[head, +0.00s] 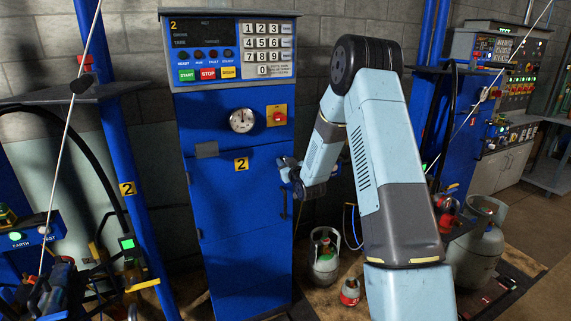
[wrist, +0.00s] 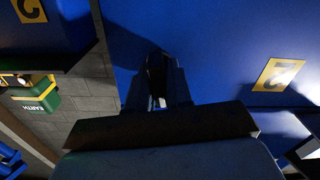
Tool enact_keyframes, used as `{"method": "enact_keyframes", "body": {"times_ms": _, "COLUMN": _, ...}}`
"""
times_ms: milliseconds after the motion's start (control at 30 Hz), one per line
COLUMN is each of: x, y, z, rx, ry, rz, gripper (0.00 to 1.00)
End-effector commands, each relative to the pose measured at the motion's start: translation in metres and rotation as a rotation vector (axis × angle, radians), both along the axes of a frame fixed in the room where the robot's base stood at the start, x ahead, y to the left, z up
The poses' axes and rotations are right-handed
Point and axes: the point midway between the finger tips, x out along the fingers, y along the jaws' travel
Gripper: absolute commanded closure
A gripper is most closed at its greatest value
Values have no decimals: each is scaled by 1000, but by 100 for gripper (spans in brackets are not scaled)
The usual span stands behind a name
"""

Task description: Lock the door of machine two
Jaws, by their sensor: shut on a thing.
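Machine two is a tall blue cabinet (head: 240,262) with a yellow "2" label (head: 241,164) on its door (head: 225,205). The label also shows in the wrist view (wrist: 277,74). A dark handle (head: 284,205) is at the door's right edge. The door looks closed against the cabinet. My gripper (head: 287,172) is at this right edge, shut on the door handle. In the wrist view my fingers (wrist: 158,92) point at the blue door, and they hide most of what they grip.
Above the door are a dial gauge (head: 242,120), a red and yellow switch (head: 276,115) and a keypad panel (head: 266,48). Gas cylinders (head: 325,260) stand on the floor to the right. A blue post (head: 128,170) and cables stand at left.

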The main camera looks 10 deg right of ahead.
Motion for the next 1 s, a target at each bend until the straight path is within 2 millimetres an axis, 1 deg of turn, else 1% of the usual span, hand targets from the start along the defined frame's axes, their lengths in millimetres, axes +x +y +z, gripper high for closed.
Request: {"method": "enact_keyframes", "body": {"times_ms": 1000, "x": -2, "y": 7, "z": -6, "rx": -942, "ry": -184, "rz": 4, "gripper": 100}}
